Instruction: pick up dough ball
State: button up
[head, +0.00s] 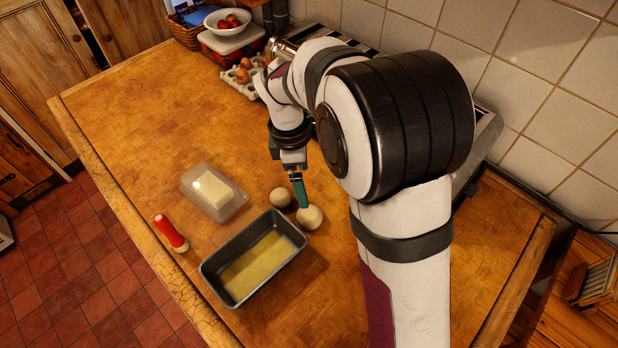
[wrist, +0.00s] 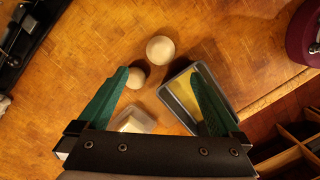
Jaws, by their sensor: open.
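Two pale dough balls sit on the wooden counter near the loaf pan. One dough ball (head: 310,217) is the larger and nearer in the head view; it also shows in the wrist view (wrist: 160,49), beyond the fingertips. The other dough ball (head: 280,198) is to its left and also shows in the wrist view (wrist: 135,78), near the left fingertip. My gripper (head: 302,203), with green fingers, points down over the balls. In the wrist view my gripper (wrist: 158,73) is open, with nothing held. Whether a finger touches a ball cannot be told.
A dark loaf pan (head: 207,274) with a yellowish base stands just left of the balls. A clear butter tub (head: 228,208) and a red-topped bottle (head: 170,232) are further left. An egg carton (head: 238,77) and a fruit bowl (head: 228,29) stand at the back.

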aim_at(308, 211)
jog(key=f, duration=0.4)
jog(key=d+f, duration=0.1)
jog(key=f, duration=0.9)
jog(key=shift+d, duration=0.15)
jog(key=c, duration=0.6)
